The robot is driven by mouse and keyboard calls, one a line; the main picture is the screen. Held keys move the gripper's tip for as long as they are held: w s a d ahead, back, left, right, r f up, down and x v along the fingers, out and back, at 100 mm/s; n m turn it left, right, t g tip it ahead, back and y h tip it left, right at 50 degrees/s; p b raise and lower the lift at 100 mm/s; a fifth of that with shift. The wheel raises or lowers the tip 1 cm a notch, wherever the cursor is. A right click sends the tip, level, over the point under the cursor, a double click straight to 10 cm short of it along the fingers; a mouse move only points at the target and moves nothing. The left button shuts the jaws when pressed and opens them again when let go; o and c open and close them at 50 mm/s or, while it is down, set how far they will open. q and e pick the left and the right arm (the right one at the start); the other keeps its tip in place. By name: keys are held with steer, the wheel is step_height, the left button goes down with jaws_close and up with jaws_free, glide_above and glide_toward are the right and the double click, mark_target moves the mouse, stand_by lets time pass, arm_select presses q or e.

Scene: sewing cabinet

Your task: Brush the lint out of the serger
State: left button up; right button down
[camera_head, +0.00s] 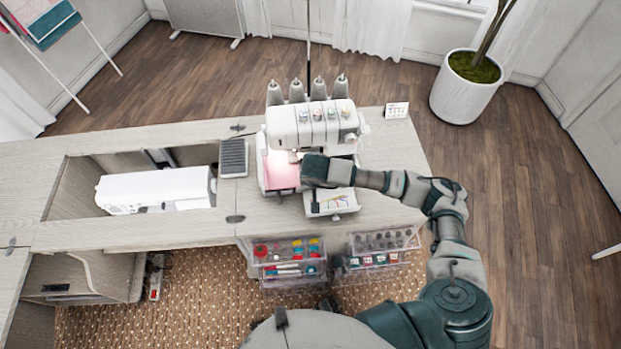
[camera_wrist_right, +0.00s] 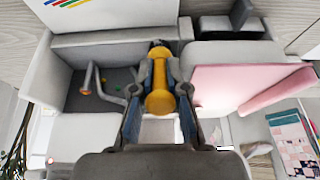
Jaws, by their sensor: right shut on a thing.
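The white serger (camera_head: 312,125) stands on the cabinet top with spool cones above it and its front cover (camera_head: 332,204) folded down. My right gripper (camera_head: 303,170) is at the serger's open front. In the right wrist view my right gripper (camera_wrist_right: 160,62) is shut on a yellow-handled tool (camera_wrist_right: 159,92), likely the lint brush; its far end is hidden. It is over the edge of the grey open bay (camera_wrist_right: 112,78), where bent metal loopers and small orange (camera_wrist_right: 84,91) and green specks, possibly lint, show. My left gripper is out of view.
Pink cloth (camera_wrist_right: 235,85) lies beside the bay on the serger bed. A foot pedal (camera_head: 233,158) and a white sewing machine (camera_head: 155,189) sunk in the cabinet are to the left. Clear drawers (camera_head: 290,262) stand below the front edge. A small card (camera_head: 396,110) stands right of the serger.

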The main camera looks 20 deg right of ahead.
steer(key=shift+r+p, duration=1.3)
steer(key=shift+r, duration=1.65)
